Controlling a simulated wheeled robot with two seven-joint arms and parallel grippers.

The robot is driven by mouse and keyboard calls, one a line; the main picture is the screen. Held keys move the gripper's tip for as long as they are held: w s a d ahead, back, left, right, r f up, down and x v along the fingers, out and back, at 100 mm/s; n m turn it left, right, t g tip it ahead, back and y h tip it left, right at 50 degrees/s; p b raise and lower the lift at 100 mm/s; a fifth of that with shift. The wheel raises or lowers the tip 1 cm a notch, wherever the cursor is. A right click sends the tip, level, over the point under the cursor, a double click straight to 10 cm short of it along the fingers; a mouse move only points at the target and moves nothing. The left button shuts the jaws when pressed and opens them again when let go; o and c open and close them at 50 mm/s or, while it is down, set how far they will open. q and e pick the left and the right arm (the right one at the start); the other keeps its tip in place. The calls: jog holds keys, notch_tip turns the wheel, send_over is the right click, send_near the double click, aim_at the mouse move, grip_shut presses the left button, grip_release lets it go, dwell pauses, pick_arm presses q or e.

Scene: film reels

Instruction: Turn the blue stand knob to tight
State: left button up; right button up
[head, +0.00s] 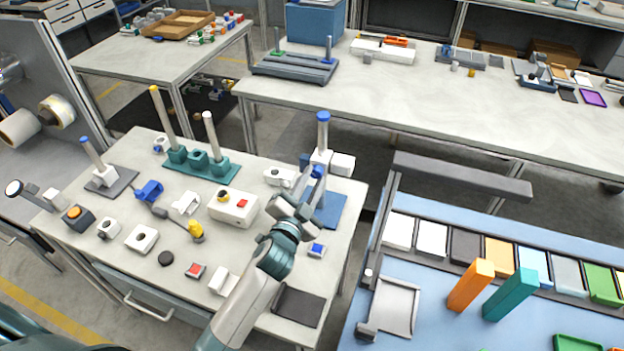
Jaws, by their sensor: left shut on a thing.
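A stand with a blue base plate (331,212) stands at the right end of the near white table. It has a pale post with a blue top (323,117) and a white block (343,164) on its right side. My left gripper (315,180) reaches up to this stand from the lower middle and is shut at a small blue knob (318,171) low on the post. The arm and fingers hide much of the knob and the front of the stand. I cannot read any tight or loose mark. My right gripper is not in view.
A second blue-topped stand (104,178) is at the left.

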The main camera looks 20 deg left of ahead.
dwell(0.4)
pick_arm(q)
jog(key=o, duration=1.1)
jog(key=shift+c, duration=0.2)
jog(key=shift+s, duration=0.15)
jog(key=shift+s+f+b, duration=0.15)
jog(key=shift+s+b, duration=0.15)
jog(key=shift+s, duration=0.35)
jog(key=s+b, duration=0.4)
jog(key=s, duration=1.1)
jog(key=shift+s+a+b, duration=0.3)
jog(key=shift+s+b, duration=0.05)
jog(key=shift+s, duration=0.05)
